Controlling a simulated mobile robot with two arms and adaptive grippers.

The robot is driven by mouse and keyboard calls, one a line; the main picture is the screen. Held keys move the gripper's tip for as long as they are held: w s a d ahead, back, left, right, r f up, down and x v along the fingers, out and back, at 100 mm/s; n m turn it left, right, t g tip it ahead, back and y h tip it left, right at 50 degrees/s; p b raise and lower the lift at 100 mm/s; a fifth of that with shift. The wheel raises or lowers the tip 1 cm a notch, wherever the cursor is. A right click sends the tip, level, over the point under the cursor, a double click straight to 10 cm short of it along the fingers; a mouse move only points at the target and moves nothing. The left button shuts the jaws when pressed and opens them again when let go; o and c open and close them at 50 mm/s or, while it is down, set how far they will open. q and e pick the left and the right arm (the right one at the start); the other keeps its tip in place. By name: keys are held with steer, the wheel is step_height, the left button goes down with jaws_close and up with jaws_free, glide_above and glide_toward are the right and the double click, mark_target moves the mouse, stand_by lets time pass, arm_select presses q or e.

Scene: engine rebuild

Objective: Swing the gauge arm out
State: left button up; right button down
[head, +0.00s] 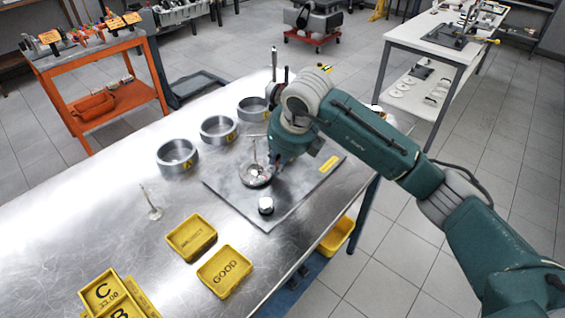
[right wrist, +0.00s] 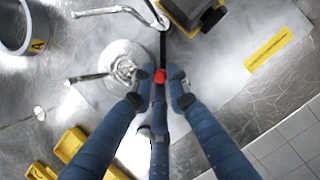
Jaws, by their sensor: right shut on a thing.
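The gauge arm (right wrist: 163,42) is a thin black rod with a red knob (right wrist: 160,76) at its end in the right wrist view. My right gripper (right wrist: 160,88) has its blue fingers closed about the red knob. In the head view my right gripper (head: 277,163) is low over the grey plate (head: 228,186), and its wrist and fingers hide most of the gauge arm. A round silver fixture (head: 256,175) stands on the plate just left of the gripper; it also shows in the right wrist view (right wrist: 108,55). My left gripper is not in view.
Metal rings, one marked A (head: 178,157), stand behind the plate. A small shiny cylinder (head: 266,205) is near its front. A GOOD tray (head: 225,272) and another yellow tray (head: 191,236) lie nearer.

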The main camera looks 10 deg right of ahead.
steer(key=shift+w+r, duration=0.3)
steer(key=shift+r, duration=0.05)
steer(key=c, duration=1.8)
jaws_free()
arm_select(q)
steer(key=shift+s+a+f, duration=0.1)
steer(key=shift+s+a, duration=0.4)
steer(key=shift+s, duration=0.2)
arm_select(e)
steer(key=shift+o, duration=0.3)
steer(key=shift+f, duration=0.2)
steer(key=shift+s, duration=0.1)
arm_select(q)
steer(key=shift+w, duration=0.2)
arm_select(e)
steer(key=v, duration=1.2)
steer(key=shift+f, duration=0.1)
